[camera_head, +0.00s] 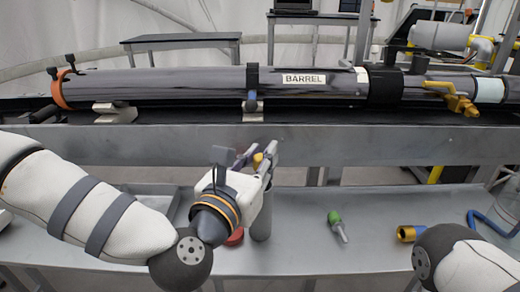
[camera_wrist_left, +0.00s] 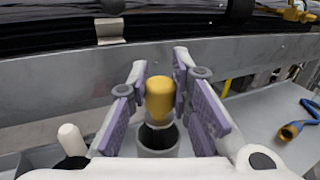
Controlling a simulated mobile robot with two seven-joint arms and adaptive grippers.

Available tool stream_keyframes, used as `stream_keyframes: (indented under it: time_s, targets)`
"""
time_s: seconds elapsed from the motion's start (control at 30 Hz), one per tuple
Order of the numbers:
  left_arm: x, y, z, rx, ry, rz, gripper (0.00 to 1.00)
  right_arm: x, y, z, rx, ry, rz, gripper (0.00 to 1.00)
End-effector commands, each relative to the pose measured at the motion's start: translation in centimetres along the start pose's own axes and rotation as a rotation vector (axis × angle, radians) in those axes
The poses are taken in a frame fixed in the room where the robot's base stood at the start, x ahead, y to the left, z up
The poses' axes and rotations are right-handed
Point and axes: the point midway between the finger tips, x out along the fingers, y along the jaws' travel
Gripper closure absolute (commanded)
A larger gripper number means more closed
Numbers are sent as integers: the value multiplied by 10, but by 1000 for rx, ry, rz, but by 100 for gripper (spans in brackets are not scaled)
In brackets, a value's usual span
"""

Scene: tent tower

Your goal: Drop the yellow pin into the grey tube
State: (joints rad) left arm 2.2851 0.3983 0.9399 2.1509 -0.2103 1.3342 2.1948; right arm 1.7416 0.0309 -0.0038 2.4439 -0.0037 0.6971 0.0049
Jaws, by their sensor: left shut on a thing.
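The yellow pin (camera_wrist_left: 160,97) is upright between the purple-padded fingers of my left gripper (camera_wrist_left: 161,68), which is shut on it. In the head view, a small yellow part of the pin (camera_head: 257,160) shows between the fingers of my left gripper (camera_head: 258,152). The grey tube (camera_head: 262,222) stands upright on the lower table, just below the gripper. In the left wrist view, the dark mouth of the grey tube (camera_wrist_left: 158,142) shows just under the pin. The pin's lower end is hard to make out there. My right gripper is out of view.
A long grey barrel (camera_head: 220,83) lies along the raised bench behind. A green-topped pin (camera_head: 336,220), a brass fitting (camera_head: 408,233) and a blue hose (camera_head: 488,222) lie to the right. A red disc (camera_head: 235,238) is partly hidden by the left gripper.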

Motion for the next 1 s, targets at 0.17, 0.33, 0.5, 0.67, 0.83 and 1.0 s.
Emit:
stream_keyframes:
  time_s: [0.17, 0.33, 0.5, 0.67, 0.83, 1.0]
  targets:
    - [0, 0, 1, 1, -2, 0, 100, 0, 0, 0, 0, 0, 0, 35]
    - [0, 0, 1, 1, -2, 0, 62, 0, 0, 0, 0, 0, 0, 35]
    - [0, 0, 0, 1, -1, 0, 57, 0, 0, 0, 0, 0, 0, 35]
    - [0, 0, 0, 0, -1, 0, 57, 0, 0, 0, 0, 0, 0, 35]
    - [0, 0, 0, 0, -1, 0, 57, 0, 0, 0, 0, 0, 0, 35]
    - [0, 0, 1, 0, -1, 0, 57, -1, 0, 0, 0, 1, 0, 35]
